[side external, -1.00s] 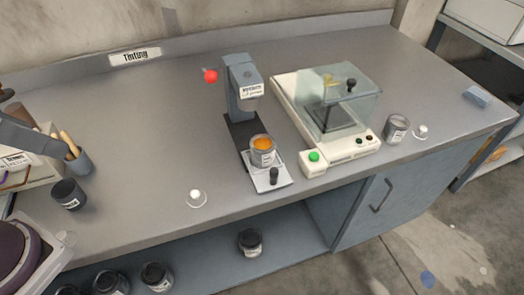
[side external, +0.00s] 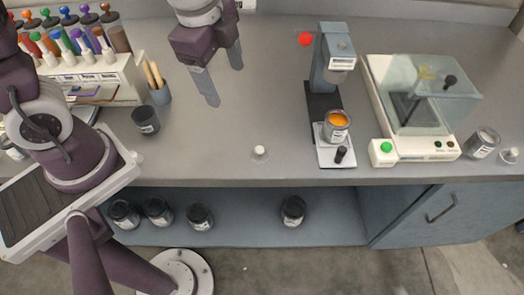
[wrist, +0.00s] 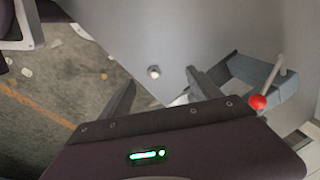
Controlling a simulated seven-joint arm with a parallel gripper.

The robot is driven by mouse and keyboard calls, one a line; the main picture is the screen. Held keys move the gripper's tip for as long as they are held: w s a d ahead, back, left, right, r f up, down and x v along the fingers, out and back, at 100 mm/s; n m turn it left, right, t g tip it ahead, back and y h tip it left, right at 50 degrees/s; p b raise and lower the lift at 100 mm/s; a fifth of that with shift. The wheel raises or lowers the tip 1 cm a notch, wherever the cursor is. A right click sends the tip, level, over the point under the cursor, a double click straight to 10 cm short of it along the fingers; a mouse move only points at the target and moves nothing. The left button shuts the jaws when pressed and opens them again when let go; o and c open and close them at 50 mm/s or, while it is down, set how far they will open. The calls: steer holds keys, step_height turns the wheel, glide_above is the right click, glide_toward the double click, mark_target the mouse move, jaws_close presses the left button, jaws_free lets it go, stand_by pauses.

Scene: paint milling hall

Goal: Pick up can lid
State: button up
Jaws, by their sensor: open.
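A small can lid (side external: 260,155), a pale disc with a white knob, lies flat near the front edge of the worktop. A similar knobbed lid (side external: 510,156) lies at the far right beside a grey can. My gripper (side external: 225,86) is open and empty above the worktop, behind and left of the nearer lid, its fingers pointing down. In the wrist view a white knob (wrist: 153,72) shows between the open fingers (wrist: 161,78), apart from both; the disc around it is hard to make out.
An open can of orange paint (side external: 337,120) stands on the mixer (side external: 330,70) to the right, which has a red knob (side external: 305,39). A glass-covered balance (side external: 420,100) stands further right. A dark cup (side external: 145,121) and a brush pot (side external: 159,93) stand to the left.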

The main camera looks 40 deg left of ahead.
mark_target(259, 149)
steer(key=w+d+f+m, duration=0.1)
steer(key=f+m, duration=0.1)
steer(key=f, duration=0.2)
steer(key=d+f+m+g, duration=0.1)
steer(key=d+f+m, duration=0.1)
steer(key=f+m, duration=0.1)
steer(key=w+d+f+m+g, duration=0.1)
steer(key=d+f+m, duration=0.1)
steer(key=f, duration=0.3)
steer(key=shift+w+m, duration=0.35)
steer(key=shift+m, duration=0.35)
steer(key=f, duration=0.4)
steer(key=d+f, duration=0.1)
steer(key=f, duration=0.2)
steer(key=c, duration=1.4)
